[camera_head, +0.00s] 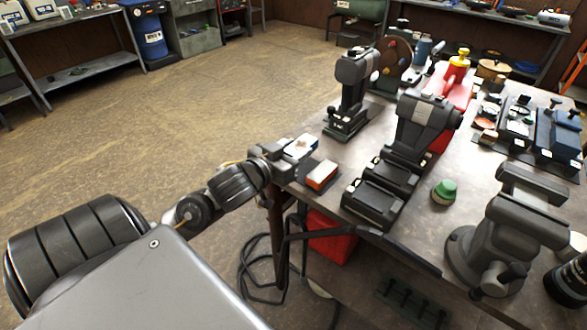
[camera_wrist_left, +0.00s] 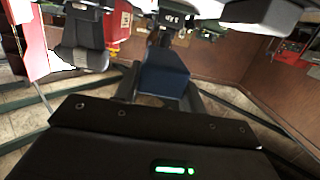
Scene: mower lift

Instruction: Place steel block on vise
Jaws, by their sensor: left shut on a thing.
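My left gripper (camera_head: 274,156) is at the near left edge of the workbench, well left of the vise. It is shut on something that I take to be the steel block. In the left wrist view a dark blue-grey block (camera_wrist_left: 166,72) shows ahead of the gripper body, between black finger parts. My right gripper is not in view.
On the workbench, an orange-and-white box (camera_head: 322,175), dark machines (camera_head: 384,188) and a green-topped item (camera_head: 444,191) stand between my left gripper and the vise. A black cylinder (camera_head: 569,280) is right of the vise. A red container (camera_head: 331,240) sits below the bench.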

